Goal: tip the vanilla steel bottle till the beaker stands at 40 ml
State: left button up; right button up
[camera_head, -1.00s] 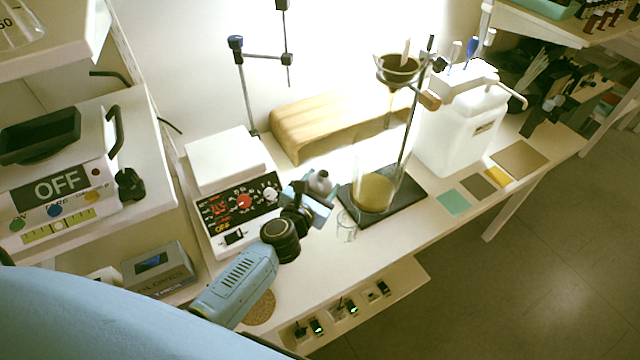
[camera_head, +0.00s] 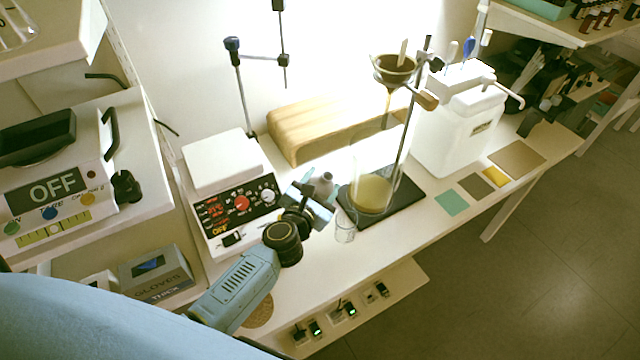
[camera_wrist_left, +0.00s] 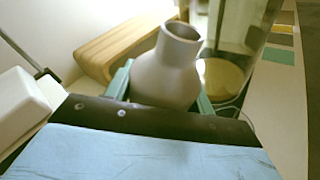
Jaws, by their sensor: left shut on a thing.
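My left gripper (camera_head: 318,190) is shut on a grey steel bottle (camera_head: 323,183), just left of the stand. In the left wrist view the bottle (camera_wrist_left: 168,68) sits between the teal fingers, its open neck leaning to the right. No label shows on it. A small clear glass beaker (camera_head: 345,228) stands on the bench just right of and below the gripper. Its marks and level are too small to read. No stream from the bottle is visible. My right gripper is not in view.
A stand with a dark base (camera_head: 402,200) holds a funnel (camera_head: 394,68) above a large glass vessel of yellowish liquid (camera_head: 371,194). A hotplate (camera_head: 236,208) is at left, a wooden block (camera_head: 300,130) behind, and a white jug (camera_head: 450,130) at right.

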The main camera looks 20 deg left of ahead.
pick_arm(q)
jog(key=shift+d+f+m+y+b, duration=0.25)
jog(key=shift+d+m+b, duration=0.4)
jog(key=shift+m+b, duration=0.6)
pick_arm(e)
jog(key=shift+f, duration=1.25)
pick_arm(q)
jog(key=shift+f+m+t+b, duration=0.1)
jog(key=shift+m+t+b, duration=0.2)
jog(key=shift+m+b, duration=0.2)
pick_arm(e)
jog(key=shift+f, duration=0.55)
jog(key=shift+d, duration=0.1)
pick_arm(q)
jog(key=shift+f+m, duration=0.1)
jog(key=shift+m, duration=0.15)
jog(key=shift+b, duration=0.3)
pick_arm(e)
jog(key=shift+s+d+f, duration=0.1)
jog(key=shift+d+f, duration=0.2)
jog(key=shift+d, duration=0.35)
pick_arm(q)
jog(key=shift+a+f+m+y+b, duration=0.2)
jog(key=shift+m+y+b, duration=0.05)
jog(key=shift+m+b, duration=0.25)
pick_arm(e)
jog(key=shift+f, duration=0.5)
